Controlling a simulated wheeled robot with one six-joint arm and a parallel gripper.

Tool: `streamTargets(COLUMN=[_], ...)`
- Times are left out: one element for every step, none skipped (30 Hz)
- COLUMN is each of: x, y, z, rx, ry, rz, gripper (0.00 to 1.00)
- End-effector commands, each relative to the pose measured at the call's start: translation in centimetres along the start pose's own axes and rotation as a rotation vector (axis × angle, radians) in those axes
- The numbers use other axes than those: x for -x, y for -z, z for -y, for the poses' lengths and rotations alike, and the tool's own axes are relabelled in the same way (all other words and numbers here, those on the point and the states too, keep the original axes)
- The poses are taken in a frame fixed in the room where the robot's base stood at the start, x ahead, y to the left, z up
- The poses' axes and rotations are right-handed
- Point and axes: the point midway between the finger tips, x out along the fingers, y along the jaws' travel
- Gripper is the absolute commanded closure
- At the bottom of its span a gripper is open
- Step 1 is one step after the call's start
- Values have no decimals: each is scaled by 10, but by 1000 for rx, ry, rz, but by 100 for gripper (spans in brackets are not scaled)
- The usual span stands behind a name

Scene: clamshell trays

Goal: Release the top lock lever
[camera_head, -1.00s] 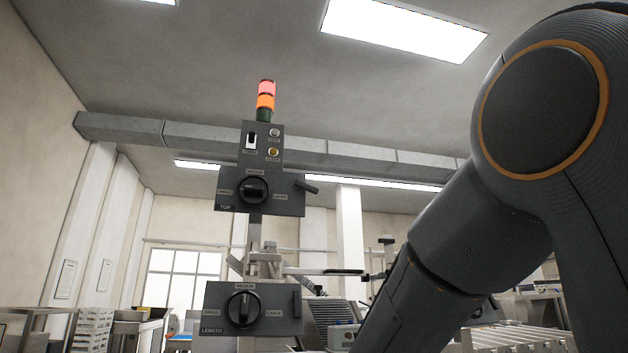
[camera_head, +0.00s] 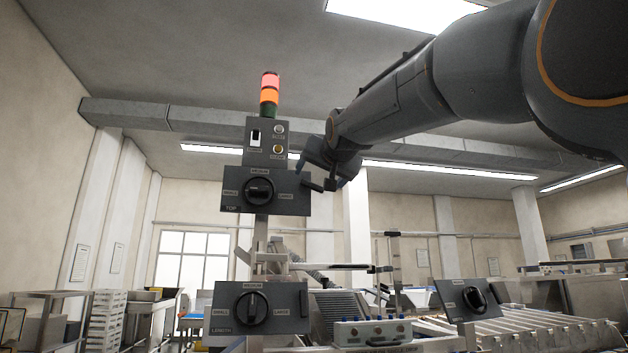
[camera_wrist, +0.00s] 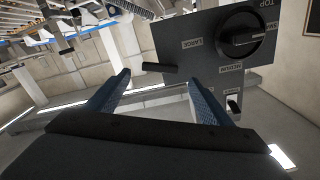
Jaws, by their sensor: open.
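The grey TOP panel (camera_head: 235,205) has a round black knob (camera_head: 258,191) and, at its right edge, a short dark lock lever (camera_head: 312,186) that slopes down to the right. In the wrist view the lever (camera_wrist: 160,67) appears between my two blue-grey fingertips, with the TOP panel (camera_wrist: 170,30) and its knob (camera_wrist: 243,35) beyond. My gripper (camera_head: 325,174) is open and close to the lever at the panel's right side; it also shows in the wrist view (camera_wrist: 160,78). I cannot tell whether a finger touches the lever.
The LENGTH panel (camera_head: 225,319) below has its own knob (camera_head: 251,309) and an upright lever (camera_head: 304,300). Above TOP are a switch box (camera_head: 264,150) and a red-orange signal light (camera_head: 269,88). Another knob panel (camera_head: 460,307) and a conveyor (camera_head: 550,333) are at right.

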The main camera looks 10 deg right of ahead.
Motion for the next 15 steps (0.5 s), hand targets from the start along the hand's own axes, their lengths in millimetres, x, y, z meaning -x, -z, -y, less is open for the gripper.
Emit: streamTargets(x=[-9,-14,-20,-25,-29,-34,-38,-42,-45,-48,-50,-53,-54,-55,-56], y=[1,1,2,2,2,2,1,1,2,1,1,1,1,1,0], z=[0,0,1,0,0,0,0,0,0,0,0,0,0,0,0], rx=[0,0,0,1,1,1,1,1,0,0,0,0,0,0,0], ry=[-2,-2,-2,-1,-1,-1,-2,-2,-1,-1,-1,-1,-1,-1,-1], rz=[3,4,3,3,2,3,3,3,2,2,2,1,1,1,1], gripper=[26,26,26,26,26,26,26,26,26,26,26,26,26,26,26])
